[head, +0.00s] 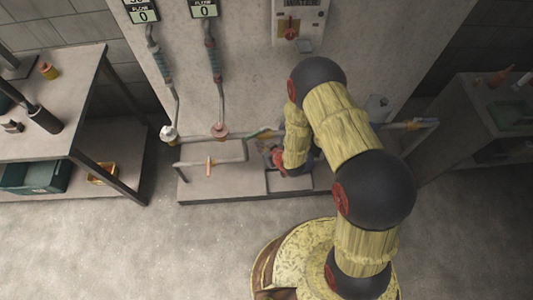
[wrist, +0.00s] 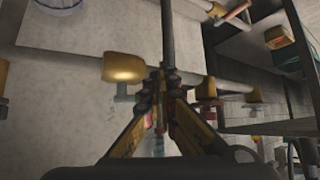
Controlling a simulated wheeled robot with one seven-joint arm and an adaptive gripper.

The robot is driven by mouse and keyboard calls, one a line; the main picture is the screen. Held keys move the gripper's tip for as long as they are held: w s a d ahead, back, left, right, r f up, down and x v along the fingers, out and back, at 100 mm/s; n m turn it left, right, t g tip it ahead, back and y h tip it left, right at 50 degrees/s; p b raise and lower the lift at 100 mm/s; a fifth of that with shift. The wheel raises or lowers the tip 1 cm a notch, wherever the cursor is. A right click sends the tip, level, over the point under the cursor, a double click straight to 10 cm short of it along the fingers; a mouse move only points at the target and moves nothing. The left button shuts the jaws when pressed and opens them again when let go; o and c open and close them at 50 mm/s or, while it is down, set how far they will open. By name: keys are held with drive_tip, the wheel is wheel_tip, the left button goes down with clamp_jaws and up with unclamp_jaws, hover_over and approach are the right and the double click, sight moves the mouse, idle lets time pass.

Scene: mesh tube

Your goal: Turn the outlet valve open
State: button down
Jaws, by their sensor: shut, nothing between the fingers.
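A pipe valve with an orange handle (head: 209,166) sits on the low grey pipe at the left of the bench-like base. Another pipe with a yellow part (head: 413,124) runs at the right. No label shows which one is the outlet valve. My gripper (head: 273,155) is low over the base, right of the orange handle and apart from it, partly hidden by my arm. In the wrist view my gripper (wrist: 160,78) has its fingers together with nothing held. A grey rod (wrist: 167,35) shows just beyond the fingertips, with a yellow fitting (wrist: 123,67) to the left; contact cannot be told.
A grey table (head: 60,130) with a green bin (head: 45,178) below stands at the left. A panel with a red knob (head: 290,33) is on the back wall. The floor in front is clear at the left.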

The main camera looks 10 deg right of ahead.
sight(255, 134)
drive_tip(key=shift+w+a+r, duration=0.1)
drive_tip(key=shift+w+a, duration=0.15)
drive_tip(key=shift+w, duration=0.2)
drive_tip(key=shift+w+a+r, duration=0.1)
drive_tip(key=shift+w+a, duration=0.1)
drive_tip(key=shift+w, duration=0.2)
drive_tip(key=shift+w+a+m+t+h+b, duration=0.2)
drive_tip(key=shift+w+a+m+h+b, duration=0.3)
drive_tip(key=shift+w+a+m+b, duration=0.25)
drive_tip(key=shift+w+a+m+t+h+b, duration=0.2)
drive_tip(key=shift+w+a+m+h+b, duration=0.3)
drive_tip(key=shift+a, duration=0.3)
drive_tip(key=shift+s, duration=0.1)
